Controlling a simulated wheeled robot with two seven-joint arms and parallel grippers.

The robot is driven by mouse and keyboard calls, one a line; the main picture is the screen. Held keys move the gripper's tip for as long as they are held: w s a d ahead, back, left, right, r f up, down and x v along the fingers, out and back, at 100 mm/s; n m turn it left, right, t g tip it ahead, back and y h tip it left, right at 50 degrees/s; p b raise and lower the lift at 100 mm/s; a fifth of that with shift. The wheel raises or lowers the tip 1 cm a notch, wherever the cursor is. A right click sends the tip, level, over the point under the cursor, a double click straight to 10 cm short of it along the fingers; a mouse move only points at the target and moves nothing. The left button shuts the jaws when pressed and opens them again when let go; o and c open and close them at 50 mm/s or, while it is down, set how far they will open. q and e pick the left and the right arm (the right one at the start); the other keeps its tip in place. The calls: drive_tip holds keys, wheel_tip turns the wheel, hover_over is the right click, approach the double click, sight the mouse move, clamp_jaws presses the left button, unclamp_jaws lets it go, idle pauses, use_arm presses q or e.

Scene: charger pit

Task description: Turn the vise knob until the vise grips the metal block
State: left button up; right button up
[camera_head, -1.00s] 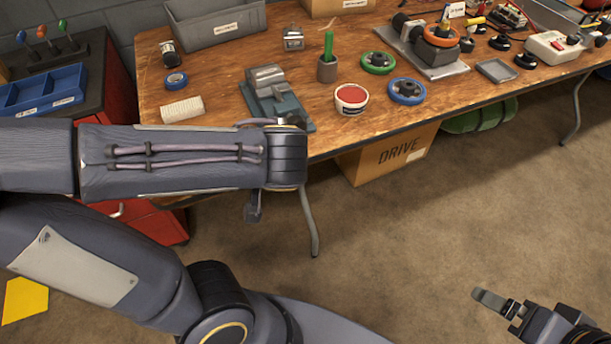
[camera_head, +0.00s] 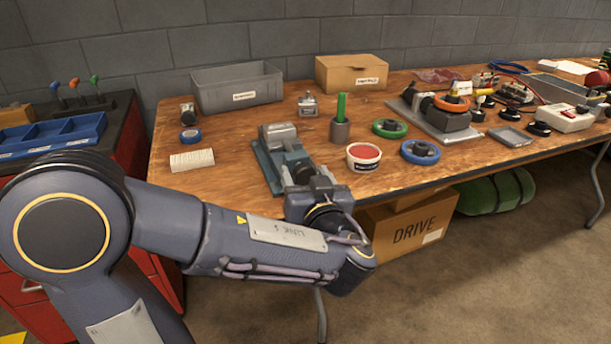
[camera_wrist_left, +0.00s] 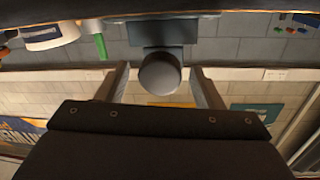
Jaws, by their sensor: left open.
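The vise (camera_head: 270,163) has a blue-green base and grey jaws. It lies on the wooden bench (camera_head: 235,187) near its front edge. I cannot clearly tell the metal block from the grey jaw parts. The round grey vise knob (camera_wrist_left: 160,73) shows in the left wrist view, between my two spread fingers with gaps on both sides. In the head view my left gripper (camera_head: 301,174) is at the vise's front end and hides the knob. It is open and holds nothing. My right gripper is out of view.
A red-topped tub (camera_head: 363,157), a blue ring-shaped wheel (camera_head: 420,152) and a cup with a green stick (camera_head: 340,130) stand right of the vise. A white ribbed piece (camera_head: 192,160) lies left. A grey bin (camera_head: 237,88) is behind.

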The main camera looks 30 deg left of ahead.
use_arm(q)
drive_tip(key=shift+w+a, duration=0.3)
drive_tip(key=shift+w, duration=0.05)
drive_tip(key=c, duration=1)
drive_tip(key=shift+f+m, duration=0.1)
drive_tip(key=shift+m, duration=0.3)
